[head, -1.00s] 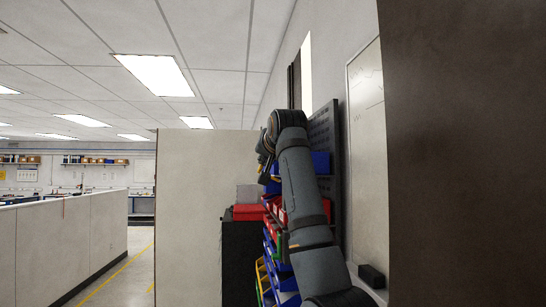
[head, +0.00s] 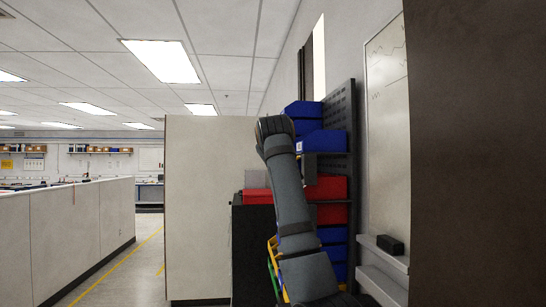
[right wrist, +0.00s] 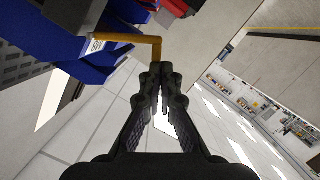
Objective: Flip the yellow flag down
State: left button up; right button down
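A yellow-orange L-shaped bar, which looks like the flag (right wrist: 130,38), is in the right wrist view just ahead of the fingertips. Its long part runs left in front of the blue bins and its short part points at the fingers. My right gripper (right wrist: 160,72) has its fingertips together. The end of the bar meets or sits just beyond the tips; I cannot tell whether they touch, and nothing clearly sits between the fingers. In the head view my right arm reaches up in front of the rack and the flag cannot be made out. My left gripper is not in view.
A rack of blue bins (head: 325,141) and red bins (head: 328,188) stands behind and right of my arm. A dark cabinet (head: 258,255) and a pale partition (head: 205,200) are left of it. A whiteboard (head: 388,150) is at right. The aisle (head: 130,275) at left is clear.

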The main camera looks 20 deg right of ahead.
jog(key=f+n+h+b, duration=0.1)
jog(key=f+n+b, duration=0.1)
jog(key=d+f+n+b, duration=0.1)
jog(key=f+n+b, duration=0.1)
jog(key=n, duration=0.1)
jog(key=shift+s+d+t+h, duration=0.1)
jog(key=shift+d+t+h, duration=0.1)
jog(key=shift+t+h, duration=0.15)
